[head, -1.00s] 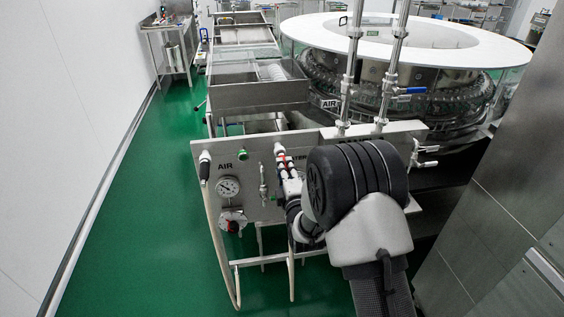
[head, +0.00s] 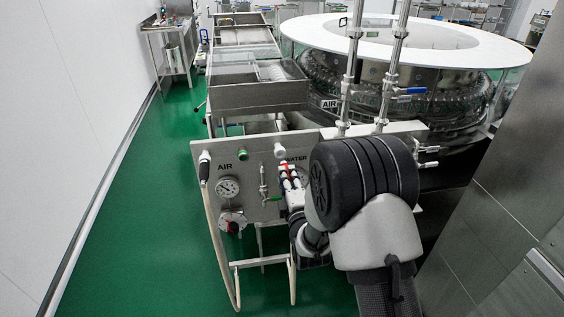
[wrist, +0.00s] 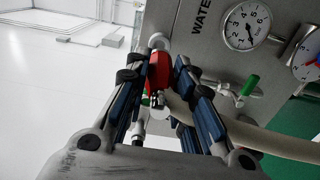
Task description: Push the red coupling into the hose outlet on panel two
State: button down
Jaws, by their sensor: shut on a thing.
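The red coupling (wrist: 159,72) is between the fingers of my gripper (wrist: 160,78), which is shut on it in the wrist view. A pale hose (wrist: 262,137) runs from behind the fingers to the right. The pale round outlet (wrist: 159,41) is just beyond the coupling's far end; I cannot tell whether they touch. In the head view my gripper (head: 290,180) is in front of the metal panel (head: 255,205), below the white outlet (head: 279,150) beside the WATER label. Part of the panel is hidden by my arm.
The AIR gauge (head: 228,187) and a red-and-black knob (head: 232,226) are on the panel's left. A valve with a green handle (wrist: 249,85) stands close to my right finger. Vertical pipes (head: 351,70) rise behind the panel. Green floor is open at left.

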jog(key=shift+s+d+r, duration=0.1)
jog(key=shift+s, duration=0.4)
jog(key=shift+s, duration=0.15)
jog(key=shift+s+d, duration=0.25)
jog(key=shift+s, duration=0.35)
jog(key=shift+s+a, duration=0.3)
jog(key=shift+a, duration=0.7)
jog(key=shift+s+a, duration=0.25)
jog(key=shift+a, duration=0.7)
jog(key=shift+s+a, duration=0.3)
jog(key=shift+a, duration=0.7)
jog(key=shift+s+a, duration=0.25)
jog(key=shift+a, duration=0.7)
